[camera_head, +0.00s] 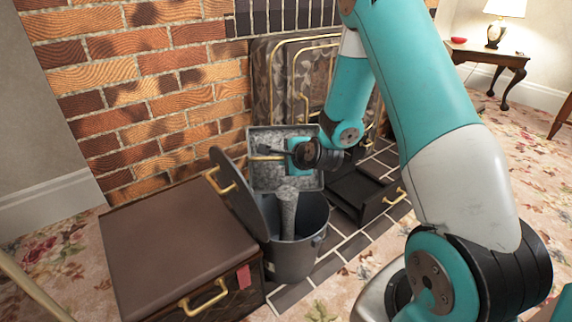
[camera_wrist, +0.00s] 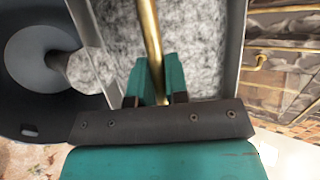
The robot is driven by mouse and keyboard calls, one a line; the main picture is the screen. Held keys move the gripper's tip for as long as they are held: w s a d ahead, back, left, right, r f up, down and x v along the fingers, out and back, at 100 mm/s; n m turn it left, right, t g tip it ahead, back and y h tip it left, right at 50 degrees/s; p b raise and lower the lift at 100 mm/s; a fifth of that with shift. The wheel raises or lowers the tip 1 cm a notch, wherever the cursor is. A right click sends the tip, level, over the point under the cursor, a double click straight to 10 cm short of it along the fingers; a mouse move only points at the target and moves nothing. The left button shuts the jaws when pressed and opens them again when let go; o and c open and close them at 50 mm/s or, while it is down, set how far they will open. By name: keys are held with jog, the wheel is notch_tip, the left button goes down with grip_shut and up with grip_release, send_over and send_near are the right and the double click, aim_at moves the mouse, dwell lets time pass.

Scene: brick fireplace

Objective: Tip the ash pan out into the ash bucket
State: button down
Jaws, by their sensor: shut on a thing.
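The grey metal ash pan (camera_head: 250,142) is tilted steeply above the dark ash bucket (camera_head: 292,263), with its open side facing the head camera. Grey ash (camera_wrist: 205,45) still shows inside the pan in the wrist view. A grey column of ash (camera_head: 288,212) runs from the pan's lower edge down into the bucket's mouth. My gripper (camera_head: 284,153) is shut on the pan's brass handle (camera_wrist: 151,35), with a teal finger on each side. The bucket's round lid (camera_head: 238,195) stands open at its left. The bucket's bottom is hidden in the head view.
A brown box (camera_head: 170,250) with brass handles stands close left of the bucket. A dark open tray (camera_head: 362,192) sits right of it on the tiled hearth. A fire screen (camera_head: 285,75) and brick wall (camera_head: 150,80) stand behind. Patterned carpet lies in front.

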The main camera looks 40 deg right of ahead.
jog(key=s+a+t+b, duration=0.1)
jog(key=b, duration=0.3)
jog(key=s+f+t+b, duration=0.1)
jog(key=b, duration=0.4)
jog(key=s+a+n+t+h+b, duration=0.1)
jog(key=s+b, duration=0.1)
jog(key=b, duration=0.2)
jog(key=shift+a+f, duration=0.15)
jog(key=shift+a, duration=0.15)
jog(key=shift+s+b, duration=0.3)
jog(key=shift+b, duration=0.35)
